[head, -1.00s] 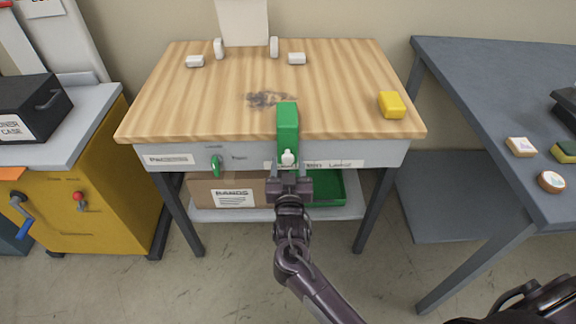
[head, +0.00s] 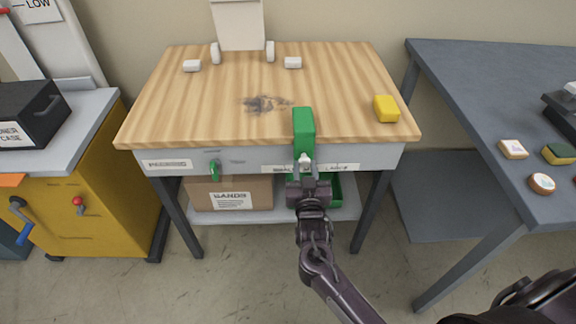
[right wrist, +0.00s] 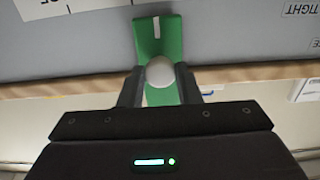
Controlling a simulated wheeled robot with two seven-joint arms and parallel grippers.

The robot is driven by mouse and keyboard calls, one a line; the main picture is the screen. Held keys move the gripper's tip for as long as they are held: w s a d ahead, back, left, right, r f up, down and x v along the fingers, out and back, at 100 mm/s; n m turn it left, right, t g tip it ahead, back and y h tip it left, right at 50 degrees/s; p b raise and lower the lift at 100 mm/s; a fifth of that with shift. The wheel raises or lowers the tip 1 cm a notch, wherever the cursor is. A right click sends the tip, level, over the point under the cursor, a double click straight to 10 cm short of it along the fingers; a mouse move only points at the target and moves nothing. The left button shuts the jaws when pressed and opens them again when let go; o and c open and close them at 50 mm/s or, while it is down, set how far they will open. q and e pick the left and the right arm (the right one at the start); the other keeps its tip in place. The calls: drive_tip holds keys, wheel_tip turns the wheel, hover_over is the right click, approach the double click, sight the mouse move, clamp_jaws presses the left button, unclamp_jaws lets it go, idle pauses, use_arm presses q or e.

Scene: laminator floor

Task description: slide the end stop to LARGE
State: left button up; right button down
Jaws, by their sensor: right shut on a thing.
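The end stop is a green block (head: 304,127) at the front edge of the wooden tabletop, with a small white knob (head: 305,160) on its front. My right gripper (head: 306,171) is shut on the knob, reaching in from below. In the right wrist view its fingers (right wrist: 159,85) close on both sides of the round white knob (right wrist: 160,71), with the green stop (right wrist: 158,36) behind it. A white scale label (head: 322,168) runs along the table's front. My left gripper is not in view.
On the wooden table (head: 190,110) are a yellow block (head: 386,108) and several white pieces at the back. A cardboard box (head: 200,193) sits on the shelf below. A grey table (head: 470,110) stands right.

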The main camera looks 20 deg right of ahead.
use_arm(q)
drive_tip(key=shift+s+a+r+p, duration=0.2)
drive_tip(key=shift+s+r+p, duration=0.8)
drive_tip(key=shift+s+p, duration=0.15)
use_arm(e)
drive_tip(key=s+d, duration=0.3)
drive_tip(key=d, duration=0.7)
drive_tip(key=shift+d, duration=0.35)
drive_tip(key=c, duration=1.1)
unclamp_jaws()
drive_tip(key=shift+s+d, duration=0.1)
drive_tip(key=shift+o, duration=0.2)
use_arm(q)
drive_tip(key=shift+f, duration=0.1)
use_arm(e)
drive_tip(key=v, duration=0.7)
drive_tip(key=shift+s, duration=0.4)
